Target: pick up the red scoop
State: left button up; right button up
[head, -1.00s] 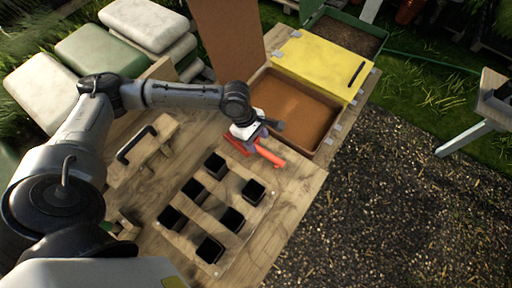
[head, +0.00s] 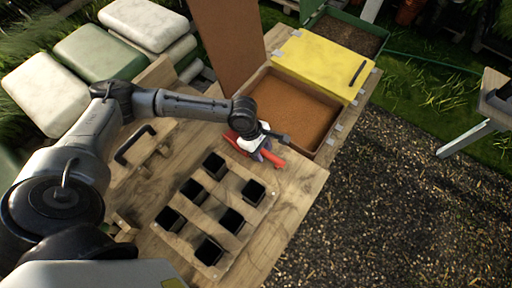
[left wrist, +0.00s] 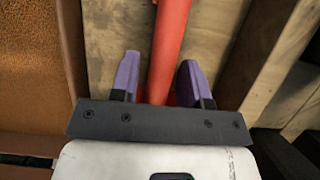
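The red scoop (head: 274,158) lies on the wooden bench just in front of the soil box, partly hidden under my left gripper (head: 263,150) in the head view. In the left wrist view its red handle (left wrist: 169,40) runs between the two purple fingers of my left gripper (left wrist: 158,78). The fingers are apart, with a gap on each side of the handle. The lower part of the scoop is hidden behind the gripper body. My right gripper is not in view.
An open box of brown soil (head: 290,105) with a yellow lid (head: 318,65) stands beyond the scoop. A wooden tray (head: 232,197) with several black pots is nearer. A wooden block with a black handle (head: 135,145) is at left. Pale and green sacks (head: 100,50) are behind.

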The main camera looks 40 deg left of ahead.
pick_arm(q)
grip_shut()
jog(key=shift+r, duration=0.1)
